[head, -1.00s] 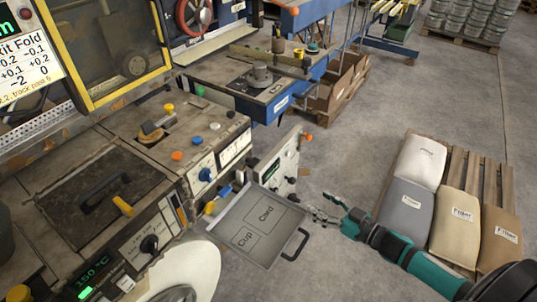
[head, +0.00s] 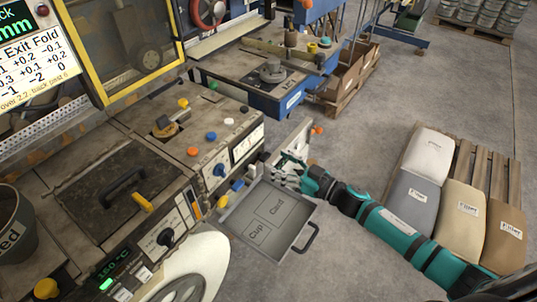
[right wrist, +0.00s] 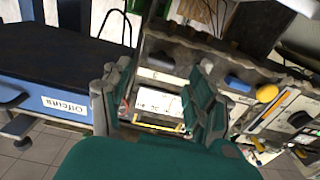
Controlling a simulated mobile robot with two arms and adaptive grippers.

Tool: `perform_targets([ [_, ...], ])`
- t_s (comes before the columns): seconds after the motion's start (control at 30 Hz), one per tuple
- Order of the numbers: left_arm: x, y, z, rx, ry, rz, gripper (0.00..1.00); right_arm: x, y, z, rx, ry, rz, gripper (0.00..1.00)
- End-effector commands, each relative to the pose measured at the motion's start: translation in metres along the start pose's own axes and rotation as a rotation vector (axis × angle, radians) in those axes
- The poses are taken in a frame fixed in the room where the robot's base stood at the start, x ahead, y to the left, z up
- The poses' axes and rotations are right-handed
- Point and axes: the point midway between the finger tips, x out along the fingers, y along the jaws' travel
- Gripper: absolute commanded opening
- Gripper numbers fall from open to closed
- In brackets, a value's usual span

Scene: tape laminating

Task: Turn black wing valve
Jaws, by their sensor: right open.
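A black knob with a wing-like handle (head: 165,237) sits on the front panel of the left machine, right of the green 150 °C display. A black knob also shows at the right edge of the right wrist view (right wrist: 300,118). An upright side panel (head: 296,137) stands behind my right gripper (head: 286,168), which hides much of it, including small dark controls. I cannot tell which black part is the wing valve. My right gripper is open and empty in front of that panel. In the right wrist view its fingers (right wrist: 162,98) are apart, with a white label between them. My left gripper is out of view.
A grey tray (head: 244,239) marked Card and Cup sticks out just below my right gripper. A blue wing handle (head: 220,170) is on the machine at left. Filled sacks (head: 428,154) lie on a pallet at right. The floor between is clear.

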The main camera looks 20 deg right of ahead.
Motion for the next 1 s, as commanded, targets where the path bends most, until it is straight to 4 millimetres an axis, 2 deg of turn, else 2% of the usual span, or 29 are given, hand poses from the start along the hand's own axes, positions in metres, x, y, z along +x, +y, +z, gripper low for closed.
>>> perform_targets([
  [0.1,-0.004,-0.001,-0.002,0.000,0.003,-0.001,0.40,0.021,0.000,-0.002,0.000,0.002,0.000,0.60],
  [0.23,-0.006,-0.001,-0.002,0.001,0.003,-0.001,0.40,0.035,0.000,-0.001,0.000,0.001,0.000,0.60],
  [0.63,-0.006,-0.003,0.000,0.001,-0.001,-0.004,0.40,0.042,0.000,0.000,0.000,0.000,-0.001,0.60],
  [1.0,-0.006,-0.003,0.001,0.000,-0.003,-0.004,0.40,0.041,0.000,0.000,0.000,0.000,-0.001,0.11],
])
